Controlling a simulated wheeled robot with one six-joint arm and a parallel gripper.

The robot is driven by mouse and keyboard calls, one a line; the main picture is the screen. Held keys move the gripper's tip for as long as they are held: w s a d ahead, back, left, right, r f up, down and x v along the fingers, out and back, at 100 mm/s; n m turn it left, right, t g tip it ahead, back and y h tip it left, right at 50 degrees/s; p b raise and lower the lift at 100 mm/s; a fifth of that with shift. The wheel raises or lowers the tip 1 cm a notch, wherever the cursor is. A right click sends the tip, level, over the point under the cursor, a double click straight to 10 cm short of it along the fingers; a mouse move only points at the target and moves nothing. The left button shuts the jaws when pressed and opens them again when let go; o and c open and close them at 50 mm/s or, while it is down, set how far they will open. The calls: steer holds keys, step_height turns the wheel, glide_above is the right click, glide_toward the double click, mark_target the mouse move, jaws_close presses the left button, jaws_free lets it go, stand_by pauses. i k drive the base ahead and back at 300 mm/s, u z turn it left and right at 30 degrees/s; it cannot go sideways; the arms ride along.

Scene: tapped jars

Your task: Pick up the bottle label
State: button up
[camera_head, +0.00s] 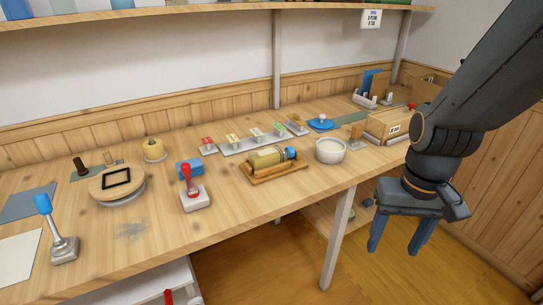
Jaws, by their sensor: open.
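My gripper (396,250) hangs at the right, in front of the bench edge, with its two blue-grey fingers pointing down, apart and empty. A yellowish bottle (266,158) with a blue cap lies on its side on a wooden cradle (277,175) near the bench's front edge, left of my gripper. Behind it, a pale strip (240,148) carries several small pieces with coloured tops, including a red one (207,143) and a yellow one (232,140). They are too small to read, and I cannot tell which thing is the bottle label.
A white bowl (330,152) stands between the bottle and my gripper. A cardboard box (388,124) is behind my gripper. A red-handled stamp (193,192), a blue block (190,167) and a round wooden stand (116,186) are further left. A shelf (200,13) runs above.

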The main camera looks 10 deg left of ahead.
mark_target(278, 127)
steer(key=u, duration=0.6)
steer(key=i, duration=1.1)
steer(key=z, duration=0.55)
